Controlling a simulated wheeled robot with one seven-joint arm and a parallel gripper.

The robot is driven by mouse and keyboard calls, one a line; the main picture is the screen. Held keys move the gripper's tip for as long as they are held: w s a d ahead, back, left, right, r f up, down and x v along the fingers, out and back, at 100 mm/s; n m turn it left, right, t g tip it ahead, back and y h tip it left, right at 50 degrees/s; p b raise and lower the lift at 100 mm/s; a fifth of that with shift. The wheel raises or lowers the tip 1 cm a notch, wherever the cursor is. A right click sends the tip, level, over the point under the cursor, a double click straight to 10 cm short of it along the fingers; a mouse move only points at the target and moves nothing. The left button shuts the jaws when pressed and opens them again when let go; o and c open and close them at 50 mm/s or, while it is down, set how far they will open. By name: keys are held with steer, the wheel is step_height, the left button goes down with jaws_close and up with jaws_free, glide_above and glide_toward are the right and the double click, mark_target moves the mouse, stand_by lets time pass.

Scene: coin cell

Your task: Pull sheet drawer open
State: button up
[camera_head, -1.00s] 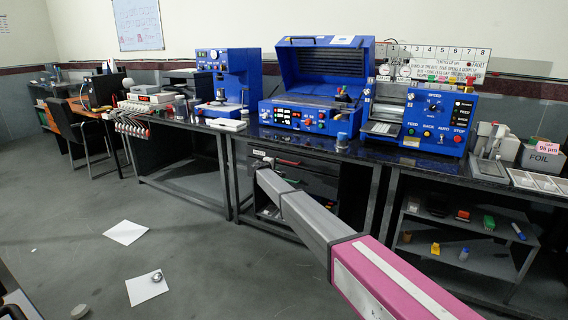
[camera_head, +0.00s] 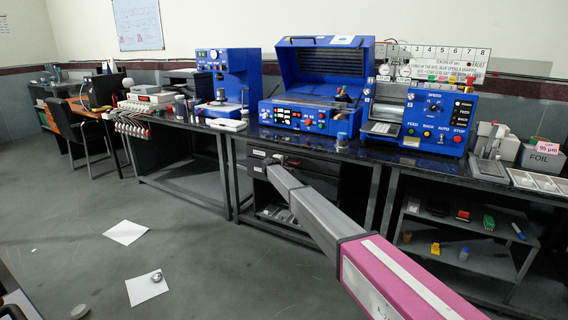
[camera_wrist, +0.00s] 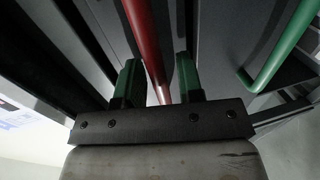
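A dark drawer unit (camera_head: 258,170) with small white labels sits under the bench; I cannot read the labels. My gripper (camera_wrist: 157,68) is at its front, mostly hidden behind my arm in the head view. In the wrist view, a red bar handle (camera_wrist: 145,35) runs between the two green fingers, with gaps on both sides. The fingers are apart, and no clear grip on the bar shows. A green bar handle (camera_wrist: 285,50) is on the right, outside the fingers. I cannot see any drawer standing clearly open.
The dark bench top (camera_head: 300,142) above carries blue machines, including one with an open lid (camera_head: 325,72). A bench leg (camera_head: 232,180) stands left of the drawers. An open shelf (camera_head: 462,235) with small items is at the right. Floor in front is free, with paper sheets (camera_head: 125,232) farther left.

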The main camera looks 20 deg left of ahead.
jaws_close()
steer(key=shift+s, duration=0.1)
steer(key=f+v, duration=0.2)
steer(key=v, duration=1)
steer(key=s+f+v, duration=0.1)
steer(key=f+v, duration=0.2)
steer(key=v, duration=1)
steer(key=f+v, duration=0.2)
steer(key=v, duration=1)
steer(key=shift+s+f, duration=0.25)
steer(key=shift+s, duration=0.45)
steer(key=shift+a, duration=0.1)
steer(key=shift+o, duration=1.3)
jaws_free()
steer(key=shift+s, duration=0.1)
steer(key=d+v, duration=0.1)
steer(key=v, duration=0.9)
steer(key=shift+s+a, duration=0.3)
steer(key=shift+a, duration=0.2)
